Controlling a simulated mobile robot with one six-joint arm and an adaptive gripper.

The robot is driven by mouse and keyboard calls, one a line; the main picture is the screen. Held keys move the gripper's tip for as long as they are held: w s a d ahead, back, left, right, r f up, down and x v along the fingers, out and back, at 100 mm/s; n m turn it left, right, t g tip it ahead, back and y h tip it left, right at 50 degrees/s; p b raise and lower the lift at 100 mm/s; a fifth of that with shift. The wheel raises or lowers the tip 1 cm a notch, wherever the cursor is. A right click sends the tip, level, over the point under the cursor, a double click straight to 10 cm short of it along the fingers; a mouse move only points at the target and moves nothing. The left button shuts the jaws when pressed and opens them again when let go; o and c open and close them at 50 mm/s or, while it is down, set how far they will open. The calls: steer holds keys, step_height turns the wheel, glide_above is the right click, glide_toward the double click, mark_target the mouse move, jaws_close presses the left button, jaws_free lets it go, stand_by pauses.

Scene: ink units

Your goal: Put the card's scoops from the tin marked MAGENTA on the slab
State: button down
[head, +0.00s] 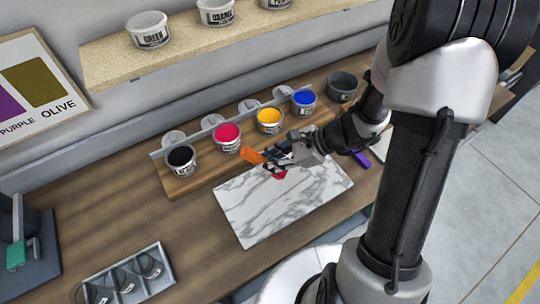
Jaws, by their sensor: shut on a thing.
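The magenta-red tin (228,138) stands open in the wooden rack, between the black tin (182,161) and the yellow tin (269,121); its label is too small to read. The white marble slab (255,216) lies in front of the rack. My gripper (275,164) is over the slab's back edge, shut on an orange-handled tool (252,156). A magenta patch (279,175) shows just below the fingers; I cannot tell whether it is on the slab or on the tool. The tool's working end is mostly hidden. No card with scoop counts is readable.
A blue tin (303,103) and a dark grey pot (342,87) stand farther right. A purple object (360,158) lies right of the slab. A metal tray (122,284) is at the front left. Shelf tins (150,32) and a PURPLE/OLIVE chart (36,90) are behind.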

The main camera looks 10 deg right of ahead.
mark_target(284, 173)
steer(key=shift+d+f+b, duration=0.3)
steer(key=shift+f+b, duration=0.15)
steer(key=shift+f, duration=0.2)
steer(key=f+b, duration=0.1)
steer(key=d+f+b, duration=0.1)
steer(key=f, duration=0.1)
steer(key=f+b, duration=0.1)
steer(key=shift+s+d+f, duration=0.15)
steer(key=shift+d+f, duration=0.1)
steer(key=shift+f, duration=0.05)
steer(key=shift+f+b, duration=0.9)
steer(key=shift+b, duration=0.35)
stand_by(1.2)
step_height(284, 173, up, 5)
steer(key=p, duration=0.4)
stand_by(1.6)
